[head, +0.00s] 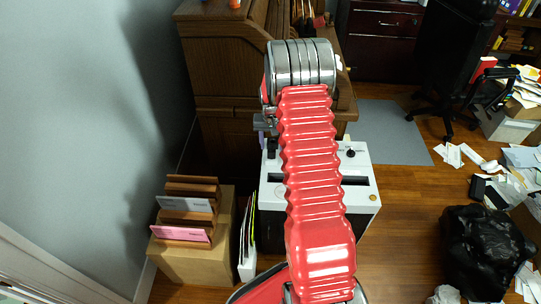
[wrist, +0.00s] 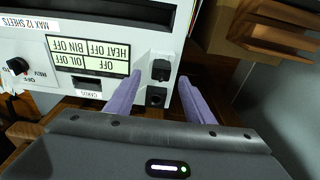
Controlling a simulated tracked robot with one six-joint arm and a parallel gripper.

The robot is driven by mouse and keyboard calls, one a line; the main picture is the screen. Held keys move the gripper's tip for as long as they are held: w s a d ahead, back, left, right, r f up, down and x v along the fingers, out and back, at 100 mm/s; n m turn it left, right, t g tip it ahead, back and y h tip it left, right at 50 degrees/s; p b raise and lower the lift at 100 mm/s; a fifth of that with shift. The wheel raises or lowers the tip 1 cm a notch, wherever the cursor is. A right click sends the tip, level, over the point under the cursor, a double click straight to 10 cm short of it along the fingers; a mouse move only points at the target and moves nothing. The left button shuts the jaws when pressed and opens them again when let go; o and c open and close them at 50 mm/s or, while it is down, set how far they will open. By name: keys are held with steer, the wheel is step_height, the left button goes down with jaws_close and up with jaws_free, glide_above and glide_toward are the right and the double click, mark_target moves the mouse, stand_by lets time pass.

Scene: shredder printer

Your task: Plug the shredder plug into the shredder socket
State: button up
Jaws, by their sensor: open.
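The shredder (head: 362,196) is a white-topped machine with a dark paper slot, partly hidden behind my red arm in the head view. Its labelled panel (wrist: 88,55) shows upside down in the wrist view. A small black block that looks like the shredder plug (wrist: 160,70) sits at the panel's edge. Beside it, nearer my palm, is a dark opening with a round hole, apparently the shredder socket (wrist: 155,97). My gripper (wrist: 159,79) is open, its purple fingers on either side of both, with gaps visible. In the head view my gripper (head: 262,139) is mostly hidden.
A cardboard box (head: 190,262) with a wooden letter rack (head: 188,208) stands left of the shredder. Files (head: 247,240) stand between them. A wooden desk (head: 220,90) is behind. A black bag (head: 474,250) and papers lie right; some floor between is clear.

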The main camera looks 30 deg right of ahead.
mark_target(271, 150)
steer(key=shift+f, duration=0.1)
steer(key=shift+w+d+f, duration=0.1)
steer(key=shift+w+f, duration=0.05)
steer(key=shift+f, duration=1.1)
steer(key=shift+w+f, duration=0.15)
steer(key=shift+f, duration=1.1)
steer(key=c, duration=1.1)
